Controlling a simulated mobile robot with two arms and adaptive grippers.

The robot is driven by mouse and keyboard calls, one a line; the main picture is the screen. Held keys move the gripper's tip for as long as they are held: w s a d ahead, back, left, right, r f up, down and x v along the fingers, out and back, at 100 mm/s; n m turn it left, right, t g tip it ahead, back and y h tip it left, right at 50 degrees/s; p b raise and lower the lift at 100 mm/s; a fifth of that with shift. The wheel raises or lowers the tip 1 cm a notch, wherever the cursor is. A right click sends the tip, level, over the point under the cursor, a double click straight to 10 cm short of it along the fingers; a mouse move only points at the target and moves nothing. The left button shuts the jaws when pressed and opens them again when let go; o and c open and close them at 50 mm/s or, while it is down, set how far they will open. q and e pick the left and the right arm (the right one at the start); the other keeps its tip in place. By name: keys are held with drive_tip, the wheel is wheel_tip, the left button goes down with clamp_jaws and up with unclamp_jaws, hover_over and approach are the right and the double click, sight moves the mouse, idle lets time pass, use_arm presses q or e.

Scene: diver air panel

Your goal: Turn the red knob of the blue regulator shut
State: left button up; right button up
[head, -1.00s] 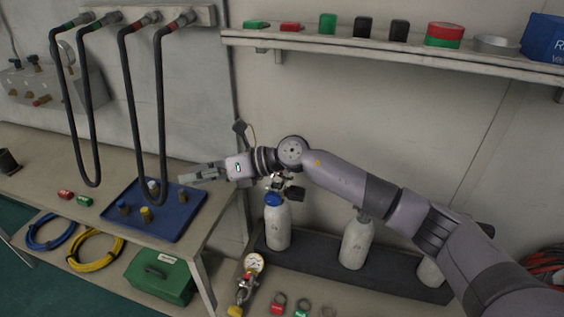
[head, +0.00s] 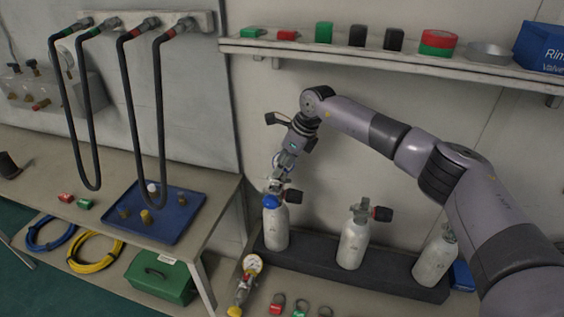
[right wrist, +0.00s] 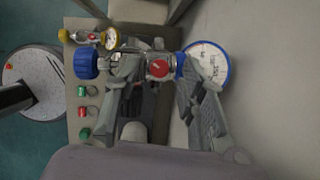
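The blue regulator, with a blue-rimmed gauge (right wrist: 207,62) and a blue handwheel (right wrist: 86,64), is on the leftmost white cylinder (head: 276,228). Its red knob (right wrist: 158,69) faces my right wrist camera, between the gripper's fingers. In the head view the blue part (head: 272,200) shows at the cylinder top, and the red knob is hidden or too small to tell. My right gripper (head: 280,173) points down just above the regulator. In the right wrist view its fingers (right wrist: 157,75) are apart, one on each side of the knob, with no clear contact. My left gripper is not in view.
More white cylinders (head: 354,245) stand to the right in a dark rack (head: 320,266). A yellow-rimmed gauge regulator (head: 252,265) lies in front. A blue tray (head: 175,225) sits on the left bench under hanging black hoses (head: 131,110). A shelf (head: 380,55) runs along the wall above.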

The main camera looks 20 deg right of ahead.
drive_tip(key=shift+a+f, duration=0.15)
drive_tip(key=shift+f, duration=0.2)
drive_tip(key=shift+c, duration=0.3)
drive_tip(key=shift+w, duration=0.1)
clamp_jaws()
